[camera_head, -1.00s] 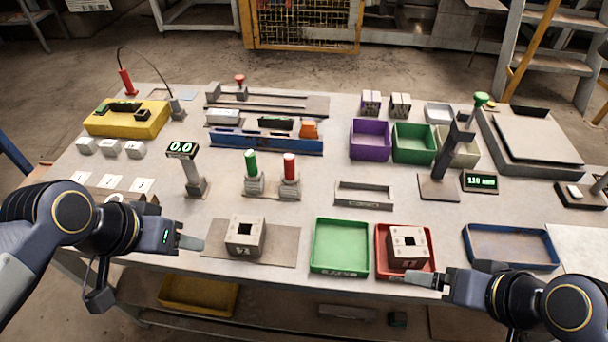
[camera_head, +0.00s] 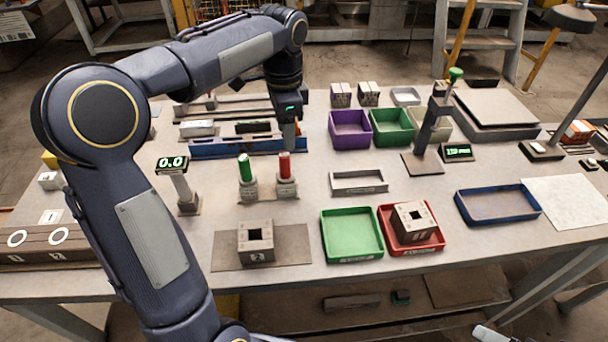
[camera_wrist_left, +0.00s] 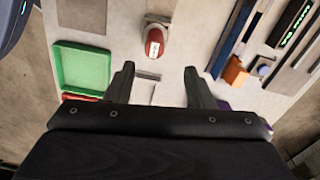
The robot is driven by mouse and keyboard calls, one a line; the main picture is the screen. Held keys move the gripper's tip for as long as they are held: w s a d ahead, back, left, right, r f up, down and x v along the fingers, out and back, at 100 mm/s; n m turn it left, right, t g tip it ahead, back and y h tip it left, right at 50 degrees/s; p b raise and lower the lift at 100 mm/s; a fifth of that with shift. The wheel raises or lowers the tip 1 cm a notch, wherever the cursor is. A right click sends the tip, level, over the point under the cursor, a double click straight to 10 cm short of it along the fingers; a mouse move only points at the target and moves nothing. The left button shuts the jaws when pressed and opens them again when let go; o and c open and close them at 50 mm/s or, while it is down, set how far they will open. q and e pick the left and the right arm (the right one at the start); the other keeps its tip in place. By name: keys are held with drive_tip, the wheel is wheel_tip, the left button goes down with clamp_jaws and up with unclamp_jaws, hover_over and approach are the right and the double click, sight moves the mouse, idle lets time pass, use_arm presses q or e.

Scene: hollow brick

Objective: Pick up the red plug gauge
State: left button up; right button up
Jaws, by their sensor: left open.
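The red plug gauge (camera_head: 285,165) stands upright in a grey holder on the table, just right of a green plug gauge (camera_head: 245,168). My left gripper (camera_head: 290,140) points down just above and behind the red gauge's top in the head view. In the left wrist view its two fingers are spread and empty (camera_wrist_left: 158,72). There the red gauge (camera_wrist_left: 155,38) shows beyond the fingertips, in line with the gap and apart from both fingers. A pale tip at the bottom right (camera_head: 488,333) may be my right gripper; its jaws cannot be made out.
A blue rail (camera_head: 215,150) runs behind the gauges. A hollow brick (camera_head: 257,240) lies in front, with a green tray (camera_head: 351,235) and a red tray (camera_head: 432,245) to its right. Purple and green bins stand behind.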

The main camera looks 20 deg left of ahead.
sight(284, 155)
use_arm(q)
drive_tip(key=f, duration=0.4)
drive_tip(key=s+f, duration=0.1)
drive_tip(key=f, duration=0.1)
drive_tip(key=shift+s+f+b, duration=0.1)
drive_tip(key=shift+f+b, duration=0.15)
drive_tip(key=shift+b, duration=0.1)
drive_tip(key=shift+f, duration=0.5)
clamp_jaws()
